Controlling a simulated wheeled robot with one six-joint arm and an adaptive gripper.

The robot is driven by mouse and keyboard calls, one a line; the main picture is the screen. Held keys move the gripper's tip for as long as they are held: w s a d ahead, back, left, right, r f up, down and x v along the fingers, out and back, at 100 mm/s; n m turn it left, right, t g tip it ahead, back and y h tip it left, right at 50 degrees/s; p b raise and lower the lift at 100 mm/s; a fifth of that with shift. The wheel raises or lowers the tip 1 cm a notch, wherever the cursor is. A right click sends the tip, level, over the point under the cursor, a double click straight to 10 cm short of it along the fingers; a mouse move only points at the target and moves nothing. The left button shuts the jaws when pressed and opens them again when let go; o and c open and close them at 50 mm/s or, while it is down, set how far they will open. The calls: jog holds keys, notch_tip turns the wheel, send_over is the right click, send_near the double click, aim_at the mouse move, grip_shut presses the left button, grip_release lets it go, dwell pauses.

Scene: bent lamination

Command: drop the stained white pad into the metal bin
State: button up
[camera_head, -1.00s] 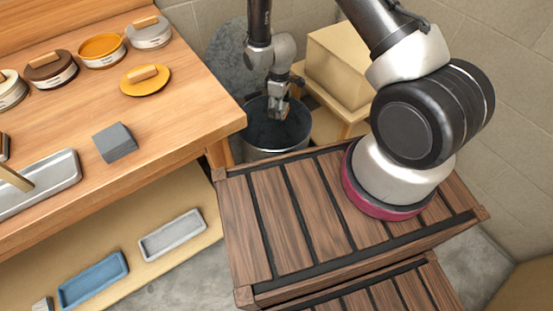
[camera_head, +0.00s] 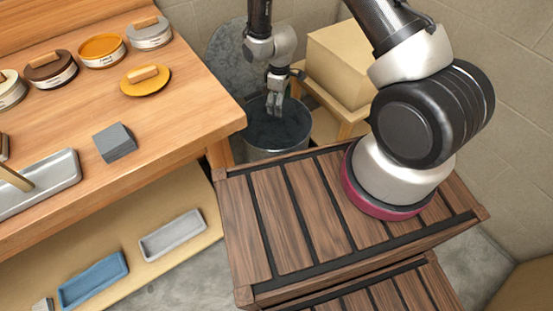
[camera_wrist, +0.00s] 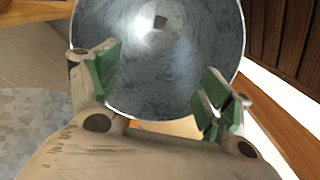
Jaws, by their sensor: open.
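The metal bin (camera_head: 262,151) stands on the floor beyond the wooden deck, and its round grey inside fills the upper middle of the wrist view (camera_wrist: 205,60). My gripper (camera_head: 277,108) is over the bin's mouth. Its green-padded fingers (camera_wrist: 160,88) are spread wide apart with nothing between them.
A workbench (camera_head: 180,115) at left holds round tins, a yellow lid (camera_head: 146,82), a grey block (camera_head: 115,142) and a metal tray (camera_head: 55,180). A blue tray (camera_head: 93,279) and a grey tray (camera_head: 172,235) lie on its lower shelf. A beige box (camera_head: 345,65) stands right of the bin.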

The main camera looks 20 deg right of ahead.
notch_tip(320, 180, up, 9)
jog(key=shift+r, duration=0.15)
dwell(0.4)
